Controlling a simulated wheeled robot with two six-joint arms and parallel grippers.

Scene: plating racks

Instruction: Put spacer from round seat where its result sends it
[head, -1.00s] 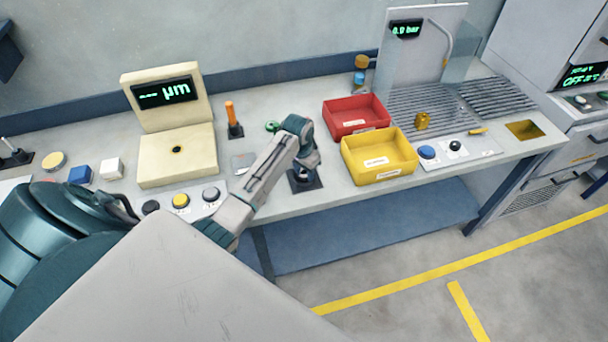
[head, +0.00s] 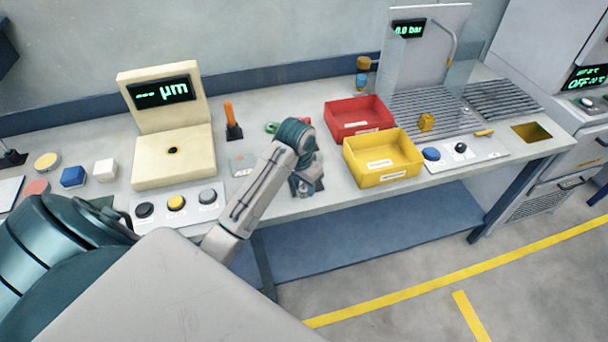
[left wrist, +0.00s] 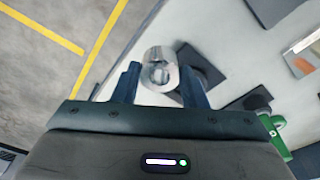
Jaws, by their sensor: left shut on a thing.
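In the left wrist view the spacer (left wrist: 158,72), a silvery metal ring-like cylinder, sits between the two fingers of my left gripper (left wrist: 158,88), which is shut on it. A dark square base with a round part (left wrist: 203,68) lies just beyond it, partly hidden by a finger. In the head view my left gripper (head: 307,184) is at the bench's front edge, and its wrist hides most of the base and the spacer. The gauge (head: 160,90) reads "--- µm". A red bin (head: 358,117) and a yellow bin (head: 382,158) stand to the right. My right gripper is not in view.
A control panel with several buttons (head: 176,203) lies in front of the gauge. An orange peg (head: 231,120) stands behind my left arm, near a green ring (head: 271,128). A grooved rack plate (head: 430,113) and an opening (head: 532,133) lie farther right.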

